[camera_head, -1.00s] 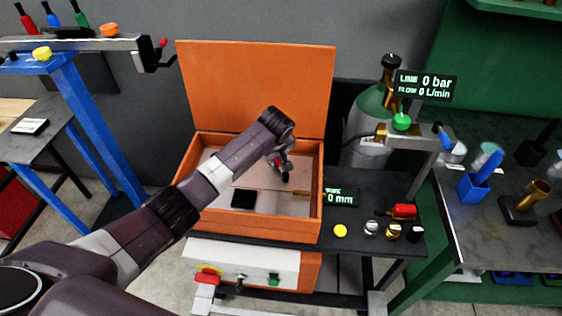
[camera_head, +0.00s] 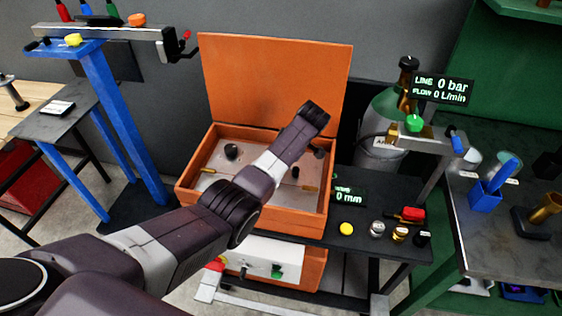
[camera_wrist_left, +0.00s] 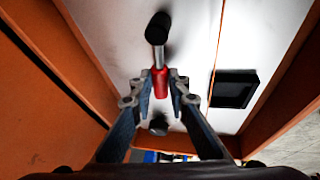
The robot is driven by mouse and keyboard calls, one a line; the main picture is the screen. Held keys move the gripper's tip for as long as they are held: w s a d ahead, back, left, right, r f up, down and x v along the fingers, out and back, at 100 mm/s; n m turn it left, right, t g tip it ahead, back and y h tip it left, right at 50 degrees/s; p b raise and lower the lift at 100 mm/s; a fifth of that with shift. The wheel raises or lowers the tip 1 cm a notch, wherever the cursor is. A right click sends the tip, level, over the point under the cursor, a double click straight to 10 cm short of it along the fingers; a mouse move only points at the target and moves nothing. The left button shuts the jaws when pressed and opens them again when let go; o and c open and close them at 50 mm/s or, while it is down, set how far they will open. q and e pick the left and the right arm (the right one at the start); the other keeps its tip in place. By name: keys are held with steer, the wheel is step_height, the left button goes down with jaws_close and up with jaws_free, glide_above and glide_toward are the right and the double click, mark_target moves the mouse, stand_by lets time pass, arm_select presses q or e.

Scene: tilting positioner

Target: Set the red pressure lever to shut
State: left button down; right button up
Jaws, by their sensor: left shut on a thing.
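The red pressure lever (camera_wrist_left: 160,84) shows in the left wrist view. It has a red sleeve, a grey metal rod and a black round knob at one end. My left gripper (camera_wrist_left: 160,75) has one finger on each side of the red sleeve and is shut on it. In the head view my left arm reaches over the orange box (camera_head: 190,190), and its wrist hides the fingers and the lever. I cannot tell the lever's setting from these views. My right gripper is not in view.
The box's orange lid (camera_head: 275,85) stands open behind my arm. Its walls surround the pale panel, which bears a black square (camera_wrist_left: 234,88) and a dark knob (camera_head: 231,151). A gas bottle (camera_head: 383,120) stands at right. The line display (camera_head: 442,89) reads 0 bar.

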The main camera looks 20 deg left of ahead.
arm_select(q)
steer(key=shift+s+d+n, duration=0.1)
steer(key=shift+s+n, duration=0.1)
steer(key=shift+n, duration=0.3)
steer(key=shift+s+n+g+b, duration=0.15)
steer(key=shift+n+g+b, duration=0.15)
steer(key=shift+b, duration=0.05)
steer(key=c, duration=1.8)
jaws_free()
steer(key=shift+c, duration=0.2)
steer(key=shift+r, duration=0.1)
steer(key=v, duration=1.2)
steer(key=shift+d, duration=0.1)
